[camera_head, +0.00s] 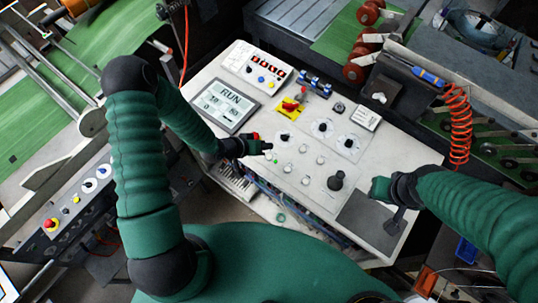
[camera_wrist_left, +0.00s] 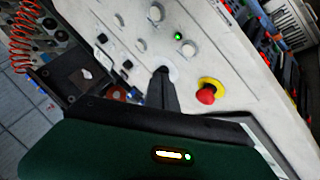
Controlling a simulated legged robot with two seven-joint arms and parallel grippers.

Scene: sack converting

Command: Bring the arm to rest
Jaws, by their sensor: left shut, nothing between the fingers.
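My left gripper (camera_head: 262,147) is at the end of the green-sleeved arm from the left. It is shut and empty over the left edge of the pale control console (camera_head: 358,228). In the left wrist view its dark fingers (camera_wrist_left: 163,80) are together above the panel. A red button on a yellow ring (camera_wrist_left: 207,93) lies right of them and a green-lit button (camera_wrist_left: 178,37) lies beyond them. My right gripper (camera_head: 380,188) is above the console's right part, near a dark grey pad (camera_head: 367,220); its jaws are too small to read.
The console carries a display reading RUN (camera_head: 228,105), a red switch on a yellow plate (camera_head: 289,107), a black knob (camera_head: 335,181) and several small knobs. An orange coiled cord (camera_head: 459,125) hangs at the right. Machinery with rollers (camera_head: 356,72) stands behind. A second button panel (camera_head: 72,208) is at the left.

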